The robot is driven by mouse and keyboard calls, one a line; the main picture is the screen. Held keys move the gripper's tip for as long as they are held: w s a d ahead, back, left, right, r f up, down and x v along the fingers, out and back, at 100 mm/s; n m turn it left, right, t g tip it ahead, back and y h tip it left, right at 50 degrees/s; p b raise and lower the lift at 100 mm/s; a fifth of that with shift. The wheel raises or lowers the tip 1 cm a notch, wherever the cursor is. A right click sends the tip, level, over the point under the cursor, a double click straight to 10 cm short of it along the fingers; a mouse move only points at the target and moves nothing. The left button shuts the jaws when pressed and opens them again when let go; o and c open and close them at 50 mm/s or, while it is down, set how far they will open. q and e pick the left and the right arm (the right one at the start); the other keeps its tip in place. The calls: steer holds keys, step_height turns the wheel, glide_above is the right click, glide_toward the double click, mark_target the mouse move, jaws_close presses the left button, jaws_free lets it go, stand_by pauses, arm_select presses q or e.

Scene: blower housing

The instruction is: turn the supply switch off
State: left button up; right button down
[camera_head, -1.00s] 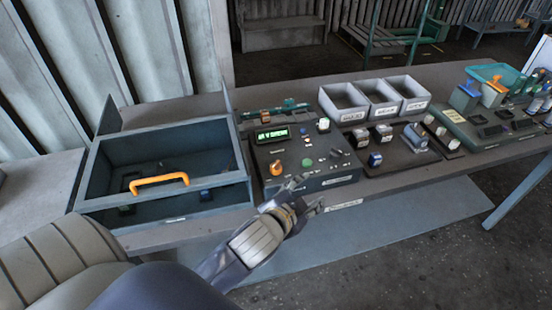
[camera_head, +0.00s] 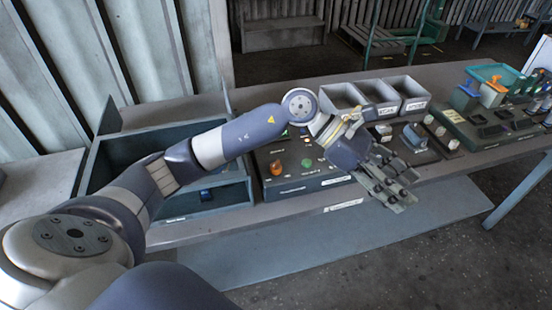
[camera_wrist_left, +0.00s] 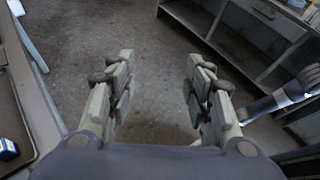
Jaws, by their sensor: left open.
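A dark control box (camera_head: 325,182) stands on the bench with an orange knob (camera_head: 276,168) and a green button (camera_head: 307,163) on its top. My left arm crosses above the box and hides its display and part of its controls. I cannot tell which control is the supply switch. My left gripper (camera_head: 397,193) is open and empty, at the right of the box, above the bench's front edge. In the left wrist view its two fingers (camera_wrist_left: 158,80) are spread with only floor between them. My right gripper does not show in the head view.
A dark open bin (camera_head: 100,165) stands left of the box, partly behind my arm. Grey trays (camera_head: 412,87) stand at the back. Small parts (camera_head: 415,137) lie on a board close to my left gripper. The floor in front of the bench is clear.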

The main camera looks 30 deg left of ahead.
arm_select(q)
steer(key=w+a+f+m+y, duration=0.1)
steer(key=a+f+y, duration=0.15)
steer(key=a, duration=0.25)
steer(key=w+a+f+m+y, duration=0.1)
steer(key=w+a+y, duration=0.15)
steer(key=a, duration=0.25)
steer(key=r+g+y, duration=0.1)
steer(key=r+y, duration=0.1)
steer(key=y, duration=0.6)
glide_above(276, 163)
steer(key=shift+n, duration=0.3)
step_height(276, 163, down, 9)
steer(key=p, duration=0.3)
steer(key=shift+s+f, duration=0.1)
steer(key=shift+f, duration=0.75)
steer(key=c, duration=1.1)
